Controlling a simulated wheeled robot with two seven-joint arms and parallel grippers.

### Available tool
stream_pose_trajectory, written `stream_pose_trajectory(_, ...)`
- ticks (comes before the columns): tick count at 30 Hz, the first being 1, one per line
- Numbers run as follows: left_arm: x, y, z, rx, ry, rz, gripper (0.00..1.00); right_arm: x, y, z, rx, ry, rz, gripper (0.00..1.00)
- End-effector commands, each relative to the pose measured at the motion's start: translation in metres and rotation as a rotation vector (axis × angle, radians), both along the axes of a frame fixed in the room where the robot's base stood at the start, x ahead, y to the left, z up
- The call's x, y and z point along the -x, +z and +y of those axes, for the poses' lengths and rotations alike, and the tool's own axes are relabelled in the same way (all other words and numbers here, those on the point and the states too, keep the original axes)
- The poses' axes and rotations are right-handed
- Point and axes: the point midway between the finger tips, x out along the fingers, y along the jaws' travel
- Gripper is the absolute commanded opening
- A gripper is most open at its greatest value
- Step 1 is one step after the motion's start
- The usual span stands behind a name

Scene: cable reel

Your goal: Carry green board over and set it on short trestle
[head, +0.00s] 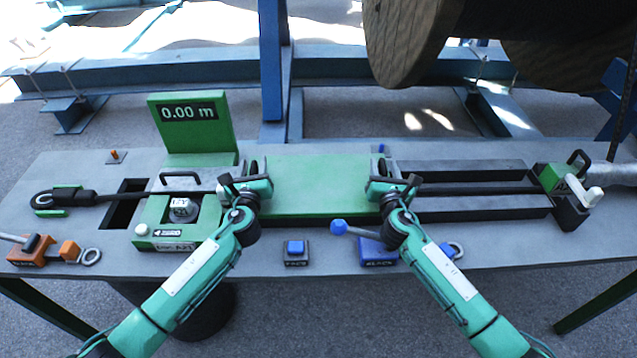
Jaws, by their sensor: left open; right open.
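The green board (320,180) is a flat green panel lying level at the middle of the grey bench. My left gripper (256,178) is open at the board's left edge. My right gripper (382,182) is open at its right edge. The fingers are close to the edges, and I cannot tell whether they touch. What bears the board underneath is mostly hidden. I cannot pick out the short trestle with certainty.
A green display reading 0.00 m (190,125) stands behind left, with a green counter unit (165,232) before it. Dark rails (465,190) and a green clamp (556,182) lie right. A blue lever (378,252) and button box (295,252) sit in front. A wooden reel (410,40) looms behind.

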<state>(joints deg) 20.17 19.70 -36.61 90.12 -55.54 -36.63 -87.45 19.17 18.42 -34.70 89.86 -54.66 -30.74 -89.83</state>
Motion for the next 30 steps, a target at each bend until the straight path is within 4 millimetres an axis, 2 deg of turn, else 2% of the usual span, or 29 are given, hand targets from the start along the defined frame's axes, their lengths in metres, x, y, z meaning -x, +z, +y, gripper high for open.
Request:
stream_pose_trajectory(10,-0.0024,0.0001,-0.0001,0.001,0.000,0.000,0.39,-0.0026,0.0003,0.0004,0.000,0.001,0.000,0.39)
stream_pose_trajectory(16,-0.0023,0.0000,-0.0001,0.000,0.000,0.000,0.00,-0.0024,0.0002,0.0003,0.000,0.001,0.000,0.00)
stream_pose_trajectory(30,-0.0021,-0.0002,0.0000,0.001,0.000,0.000,0.00,-0.0023,0.0000,0.0002,-0.001,0.000,0.000,0.00)
